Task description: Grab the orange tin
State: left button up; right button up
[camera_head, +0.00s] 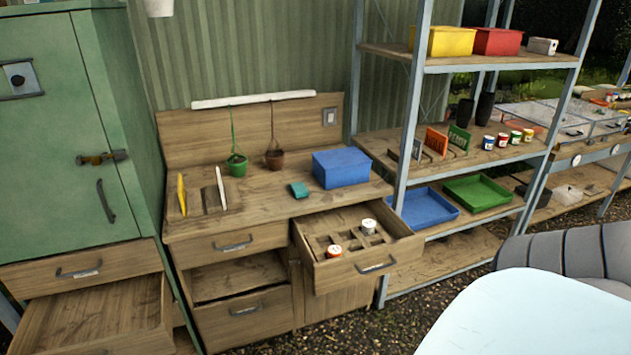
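A small tin with a white lid and an orange-red side (334,251) stands in the open drawer (383,265) of the wooden bench, near the drawer's front left. A second white-topped tin (369,227) with a darker side stands further back in the same drawer. The exact label colours are hard to tell at this size. Neither of my grippers is in view.
The drawer has wooden dividers. A blue box (341,167) and two hanging pots sit on the bench top. A lower drawer (95,320) stands open at far left. A blue tray (424,207) and green tray (476,193) lie on the shelf. A pale surface (540,315) fills the lower right.

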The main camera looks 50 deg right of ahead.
aim_at(333, 251)
jog(key=z, duration=1.75)
jog(key=l+u, duration=0.1)
jog(key=u, duration=0.65)
jog(key=l+u, duration=0.85)
jog(key=l, duration=0.15)
